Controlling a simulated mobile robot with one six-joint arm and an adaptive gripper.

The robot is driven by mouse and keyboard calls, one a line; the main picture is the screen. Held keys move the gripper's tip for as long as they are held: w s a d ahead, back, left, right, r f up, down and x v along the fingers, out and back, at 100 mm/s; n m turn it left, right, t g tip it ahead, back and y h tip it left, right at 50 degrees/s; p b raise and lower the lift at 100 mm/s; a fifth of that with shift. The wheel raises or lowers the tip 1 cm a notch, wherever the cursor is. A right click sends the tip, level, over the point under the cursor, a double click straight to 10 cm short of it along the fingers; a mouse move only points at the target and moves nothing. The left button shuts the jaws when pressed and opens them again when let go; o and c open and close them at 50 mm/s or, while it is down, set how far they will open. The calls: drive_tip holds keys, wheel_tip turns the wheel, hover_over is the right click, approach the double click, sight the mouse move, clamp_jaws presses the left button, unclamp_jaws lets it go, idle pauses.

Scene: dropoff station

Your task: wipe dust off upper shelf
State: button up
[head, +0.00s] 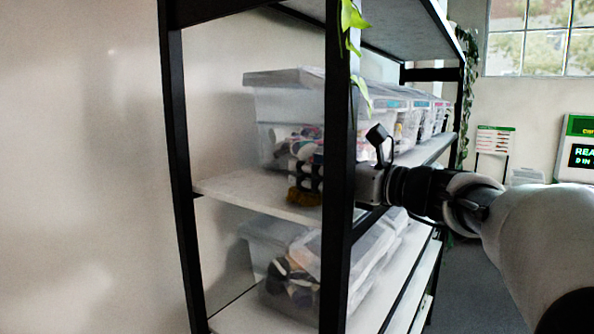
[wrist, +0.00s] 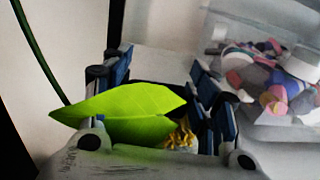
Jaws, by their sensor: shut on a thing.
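My gripper (head: 303,178) reaches in past the black front post, above the white shelf board (head: 240,190) that bears a row of clear bins. A yellow-brown bristly duster (head: 303,197) shows below the fingers, low over or touching the board; I cannot tell which. In the wrist view my gripper (wrist: 163,90) has a finger on each side. A green leaf (wrist: 130,110) covers most of the space between them. A tuft of the yellow duster (wrist: 181,136) shows behind the leaf; its handle is hidden. Another board (head: 400,30) is higher up, its top out of sight.
A clear bin (head: 285,105) of colourful items stands close behind my gripper; it also shows in the wrist view (wrist: 265,120). The black post (head: 338,190) is beside my arm. Plant leaves (head: 352,25) hang at the post. More bins (head: 375,260) stand below.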

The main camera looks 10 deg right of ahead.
drive_tip(key=shift+f, duration=0.35)
drive_tip(key=shift+x, duration=0.75)
drive_tip(key=shift+v, duration=1.5)
drive_tip(key=shift+w+f, duration=0.1)
drive_tip(key=shift+f, duration=0.05)
